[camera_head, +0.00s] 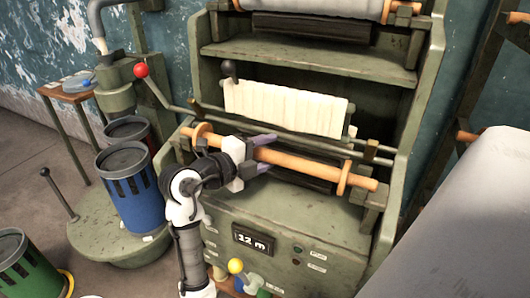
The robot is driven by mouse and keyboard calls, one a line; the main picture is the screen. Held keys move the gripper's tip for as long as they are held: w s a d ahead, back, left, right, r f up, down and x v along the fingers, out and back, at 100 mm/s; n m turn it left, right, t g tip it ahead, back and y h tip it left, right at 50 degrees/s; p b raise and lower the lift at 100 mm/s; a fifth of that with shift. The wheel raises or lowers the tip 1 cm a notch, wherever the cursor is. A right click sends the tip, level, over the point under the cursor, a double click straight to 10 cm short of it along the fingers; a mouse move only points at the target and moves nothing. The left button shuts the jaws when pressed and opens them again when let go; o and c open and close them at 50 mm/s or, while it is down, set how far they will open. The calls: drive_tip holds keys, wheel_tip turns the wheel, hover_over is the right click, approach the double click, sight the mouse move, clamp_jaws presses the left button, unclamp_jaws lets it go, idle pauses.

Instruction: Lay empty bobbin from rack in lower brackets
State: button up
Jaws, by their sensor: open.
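The empty bobbin (305,162), a bare wooden rod with a round flange near each end, lies across the front of the green machine, sloping down to the right in the picture. Its right end is at the lower right bracket (370,197) and its left end is by the lower left bracket (186,146). I cannot tell for sure that both ends are fully seated. My gripper (260,154) is open, its two fingers on either side of the rod left of its middle. The gripper hides part of the rod. The rack (465,90) stands at the right with wooden pegs.
A cream cloth (285,108) hangs behind the bobbin. A lever with a red knob (141,70) stands at left. Blue (130,190) and green (32,265) bins stand at left. A white roll (310,6) sits above.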

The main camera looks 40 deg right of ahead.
drive_tip(key=a+r+b, duration=0.2)
drive_tip(key=a, duration=1.1)
drive_tip(key=shift+a, duration=0.3)
drive_tip(key=shift+w+r, duration=0.1)
drive_tip(key=shift+r, duration=0.05)
